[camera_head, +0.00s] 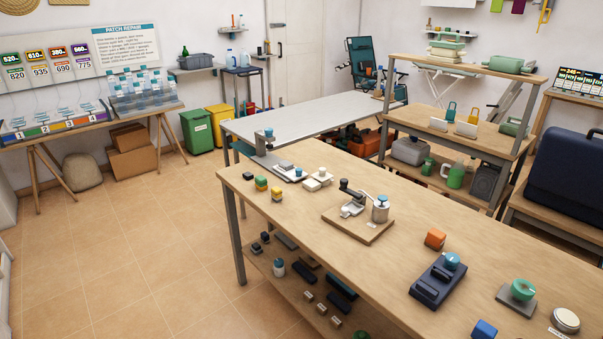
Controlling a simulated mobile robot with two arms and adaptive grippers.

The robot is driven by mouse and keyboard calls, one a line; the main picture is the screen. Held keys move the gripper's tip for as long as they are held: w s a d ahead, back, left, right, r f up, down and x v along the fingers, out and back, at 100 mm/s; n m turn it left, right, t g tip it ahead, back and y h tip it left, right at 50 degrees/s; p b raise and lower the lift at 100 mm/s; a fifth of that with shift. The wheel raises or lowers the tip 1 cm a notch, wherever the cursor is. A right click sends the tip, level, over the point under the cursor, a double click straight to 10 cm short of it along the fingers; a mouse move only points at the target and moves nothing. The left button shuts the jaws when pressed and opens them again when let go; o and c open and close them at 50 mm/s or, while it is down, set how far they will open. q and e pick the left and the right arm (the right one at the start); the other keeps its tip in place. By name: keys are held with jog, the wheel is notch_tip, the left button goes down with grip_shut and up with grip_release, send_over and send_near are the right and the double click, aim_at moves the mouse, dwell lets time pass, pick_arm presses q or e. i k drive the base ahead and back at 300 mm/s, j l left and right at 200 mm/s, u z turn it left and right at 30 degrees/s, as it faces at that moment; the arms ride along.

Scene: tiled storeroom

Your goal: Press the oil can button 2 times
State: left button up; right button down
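A small silver can with a light top and a thin spout (380,210), which looks like the oil can, stands upright on a wooden board (370,233) on the near workbench (320,228). Neither of my grippers is in view, and nothing touches the can.
An orange block (435,238), a dark blue device with a blue knob (438,281), a green knob (522,289) and a round silver piece (565,320) lie right of the board. Small blocks (277,194) stand left. The tiled floor (150,240) at left is free.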

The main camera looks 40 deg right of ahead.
aim_at(382, 198)
jog(key=z, duration=1.55)
